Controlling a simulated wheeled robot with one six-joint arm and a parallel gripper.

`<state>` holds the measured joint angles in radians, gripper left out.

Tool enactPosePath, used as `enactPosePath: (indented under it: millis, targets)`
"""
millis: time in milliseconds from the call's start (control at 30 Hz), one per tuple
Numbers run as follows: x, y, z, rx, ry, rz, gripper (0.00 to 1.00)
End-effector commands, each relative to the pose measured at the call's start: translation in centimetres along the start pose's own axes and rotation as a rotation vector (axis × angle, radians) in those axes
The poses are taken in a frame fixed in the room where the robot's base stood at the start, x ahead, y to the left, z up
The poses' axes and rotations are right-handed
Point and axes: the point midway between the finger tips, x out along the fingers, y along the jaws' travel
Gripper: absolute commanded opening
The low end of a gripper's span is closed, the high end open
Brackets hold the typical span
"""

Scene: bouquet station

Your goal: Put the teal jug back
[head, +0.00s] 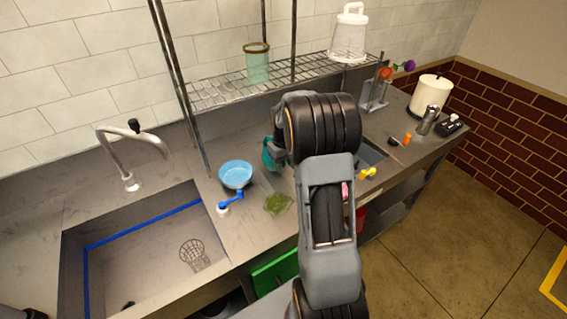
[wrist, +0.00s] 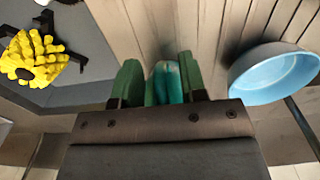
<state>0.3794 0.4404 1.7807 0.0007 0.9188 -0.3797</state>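The teal jug (head: 270,156) is on the worktop under the wire shelf, partly hidden by my arm in the head view. In the wrist view, the teal jug (wrist: 168,84) shows between the two green fingers of my gripper (wrist: 160,82). The fingers are on either side of it and close to it. I cannot tell whether both press on it. In the head view my gripper is mostly hidden behind my arm.
A blue bowl (head: 236,174) stands left of the jug, with a green mesh piece (head: 277,204) in front. A sink (head: 150,262) is at left. A yellow flower (head: 367,174) lies at right. A wire shelf (head: 225,91) above holds a green tumbler (head: 257,66).

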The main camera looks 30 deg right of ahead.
Motion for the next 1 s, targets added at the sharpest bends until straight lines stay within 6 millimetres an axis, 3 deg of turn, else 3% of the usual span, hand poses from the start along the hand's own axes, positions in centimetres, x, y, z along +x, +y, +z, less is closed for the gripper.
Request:
enactPosePath:
  millis: [233,600,867,1000]
  targets:
    - [-1.4,0.0,-0.1,0.0,0.005,0.002,0.39]
    - [-8.3,0.0,-0.1,0.0,0.005,0.002,0.39]
    - [-11.6,0.0,0.0,0.0,0.002,0.001,0.39]
    - [-12.9,-1.1,0.6,-0.003,0.017,0.006,0.39]
